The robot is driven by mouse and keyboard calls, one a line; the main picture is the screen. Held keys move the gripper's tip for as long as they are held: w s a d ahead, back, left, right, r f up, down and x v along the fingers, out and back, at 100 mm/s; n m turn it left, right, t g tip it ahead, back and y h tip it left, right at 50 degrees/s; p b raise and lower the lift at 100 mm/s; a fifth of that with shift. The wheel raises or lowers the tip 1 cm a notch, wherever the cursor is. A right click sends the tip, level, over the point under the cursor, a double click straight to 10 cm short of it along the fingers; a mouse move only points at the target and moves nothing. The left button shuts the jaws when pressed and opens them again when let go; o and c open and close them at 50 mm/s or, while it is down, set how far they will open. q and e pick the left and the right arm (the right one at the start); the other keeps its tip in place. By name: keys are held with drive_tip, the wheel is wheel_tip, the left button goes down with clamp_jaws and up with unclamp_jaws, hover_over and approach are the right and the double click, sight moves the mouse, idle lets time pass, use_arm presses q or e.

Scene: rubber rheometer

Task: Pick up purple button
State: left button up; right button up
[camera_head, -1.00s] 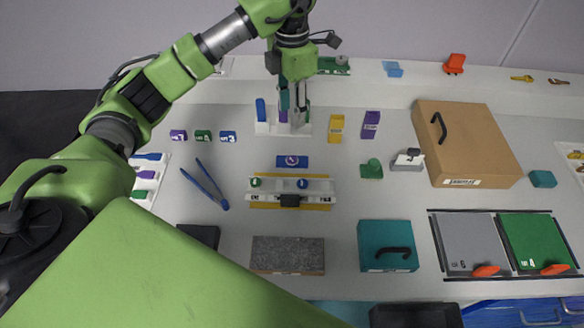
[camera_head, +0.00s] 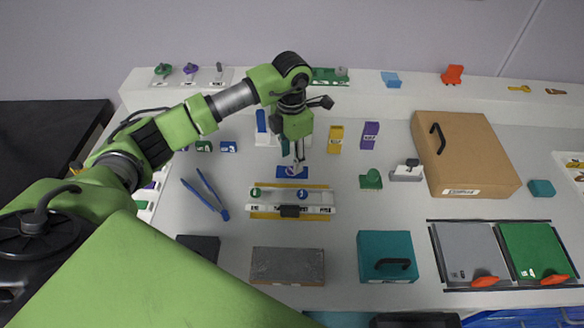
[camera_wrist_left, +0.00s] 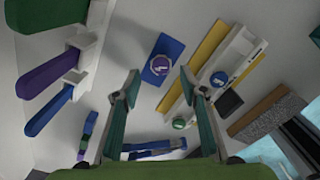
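The purple button (camera_wrist_left: 162,65) is round with a white mark and sits on a blue block (camera_wrist_left: 161,52) in the left wrist view. In the head view the blue block (camera_head: 283,171) lies in the middle of the bench, and my left gripper (camera_head: 298,164) is over it, partly covering the button. In the left wrist view my left gripper (camera_wrist_left: 160,78) is open, with its two fingers apart on either side of the block's lower end. Nothing is between the fingertips. My right gripper is not in view.
A white holder (camera_head: 325,196) with a green button (camera_head: 255,192) and a blue button (camera_head: 303,193) stands just in front. Blue tweezers (camera_head: 206,196) lie to the left. Yellow (camera_head: 336,138) and purple (camera_head: 370,135) blocks stand behind to the right.

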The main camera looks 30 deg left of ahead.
sight(291, 170)
use_arm(q)
wheel_tip(291, 170, down, 3)
drive_tip(key=shift+s+f+p, duration=0.1)
drive_tip(key=shift+f+p, duration=0.1)
drive_tip(key=shift+p, duration=0.2)
drive_tip(key=c, duration=0.9)
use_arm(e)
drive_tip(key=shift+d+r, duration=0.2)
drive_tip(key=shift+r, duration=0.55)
use_arm(q)
drive_tip(key=shift+r, duration=0.1)
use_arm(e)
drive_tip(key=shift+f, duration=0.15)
